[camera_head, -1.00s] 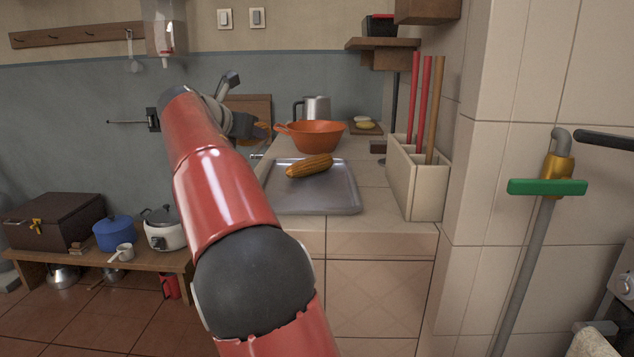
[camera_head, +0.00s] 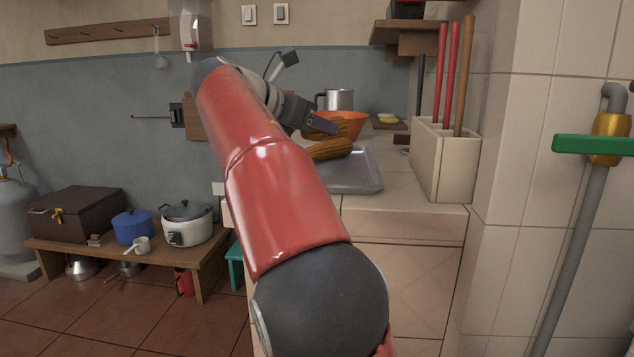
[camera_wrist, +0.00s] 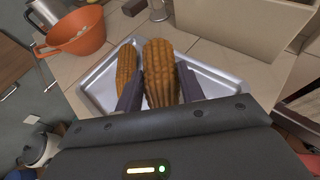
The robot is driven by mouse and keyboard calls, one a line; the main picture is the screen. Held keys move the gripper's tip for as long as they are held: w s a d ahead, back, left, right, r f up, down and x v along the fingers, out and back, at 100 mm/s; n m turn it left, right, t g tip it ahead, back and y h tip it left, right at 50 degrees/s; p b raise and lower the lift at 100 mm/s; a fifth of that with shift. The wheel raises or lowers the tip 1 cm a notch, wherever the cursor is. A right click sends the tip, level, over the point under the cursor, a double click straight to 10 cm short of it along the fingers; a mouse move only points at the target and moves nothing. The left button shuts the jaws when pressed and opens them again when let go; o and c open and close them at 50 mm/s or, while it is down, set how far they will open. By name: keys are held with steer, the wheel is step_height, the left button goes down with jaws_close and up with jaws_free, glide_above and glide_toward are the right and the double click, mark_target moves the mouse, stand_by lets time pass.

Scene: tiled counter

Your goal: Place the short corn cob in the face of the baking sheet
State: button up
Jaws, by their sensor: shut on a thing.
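My gripper (camera_head: 318,125) is shut on a corn cob (camera_wrist: 160,75); the wrist view shows the cob between the two dark fingers. The cob is above the baking sheet (camera_head: 365,176), a grey metal tray on the counter that also shows in the wrist view (camera_wrist: 228,87). A second corn cob (camera_head: 329,150) lies on the sheet, and in the wrist view it lies just left of the held one (camera_wrist: 125,66). My arm hides the left part of the sheet in the head view. I cannot tell which cob is shorter.
An orange bowl (camera_head: 352,124) and a metal pot (camera_head: 338,99) stand behind the sheet. A beige holder (camera_head: 445,165) with several upright sticks stands to the right against the tiled wall. The sheet's right part is bare.

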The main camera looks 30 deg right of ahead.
step_height(320, 180, down, 7)
steer(key=b, duration=0.2)
steer(key=shift+f+b, duration=0.1)
steer(key=shift+b, duration=0.25)
steer(key=o, duration=1)
steer(key=shift+o, duration=0.2)
steer(key=p+v, duration=0.3)
steer(key=v, duration=0.8)
steer(key=shift+a, duration=0.15)
steer(key=shift+s+a, duration=0.1)
steer(key=shift+a, duration=0.3)
